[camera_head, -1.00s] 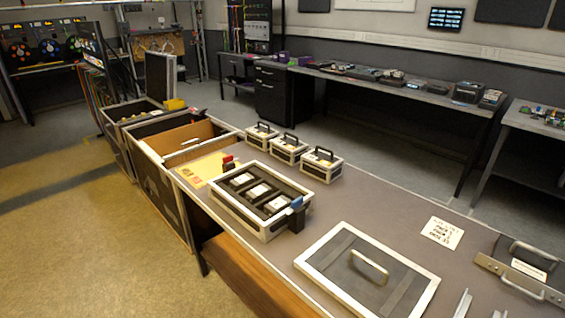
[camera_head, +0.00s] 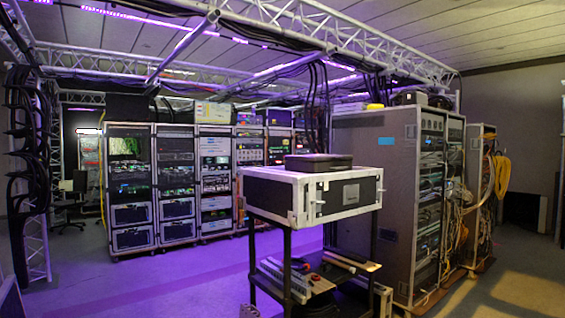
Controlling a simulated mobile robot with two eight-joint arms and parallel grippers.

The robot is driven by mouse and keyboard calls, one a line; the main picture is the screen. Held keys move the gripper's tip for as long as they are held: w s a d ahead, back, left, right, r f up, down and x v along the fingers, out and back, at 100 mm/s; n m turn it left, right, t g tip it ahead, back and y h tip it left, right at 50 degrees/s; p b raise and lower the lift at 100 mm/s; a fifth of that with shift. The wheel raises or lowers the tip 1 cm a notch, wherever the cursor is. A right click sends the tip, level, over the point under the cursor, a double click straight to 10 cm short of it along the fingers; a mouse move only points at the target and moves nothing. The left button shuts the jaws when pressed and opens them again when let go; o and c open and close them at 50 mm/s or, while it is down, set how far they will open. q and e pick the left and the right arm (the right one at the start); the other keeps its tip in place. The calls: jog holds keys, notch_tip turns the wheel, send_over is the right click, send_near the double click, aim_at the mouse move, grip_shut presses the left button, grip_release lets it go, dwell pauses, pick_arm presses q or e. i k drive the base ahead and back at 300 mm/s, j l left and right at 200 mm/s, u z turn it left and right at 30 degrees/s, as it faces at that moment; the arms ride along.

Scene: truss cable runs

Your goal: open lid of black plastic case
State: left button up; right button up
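A flat black plastic case (camera_head: 318,163) lies on top of a larger black and silver-edged flight case (camera_head: 296,195) in the head view. Its lid looks shut. The flight case sits on a dark cart (camera_head: 287,262) near the middle of the view. Neither of my grippers is in view.
Tall equipment racks (camera_head: 157,180) stand in a row at the back left. A large grey rack cabinet (camera_head: 400,170) with many cables stands right behind the cart. A lower shelf (camera_head: 290,280) holds small items. Purple-lit floor (camera_head: 180,285) is open at the left.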

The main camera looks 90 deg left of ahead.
aim_at(315, 158)
jog(key=u, duration=1.8)
jog(key=i+j+u, duration=0.15)
jog(key=i+u, duration=0.7)
jog(key=i+l, duration=0.05)
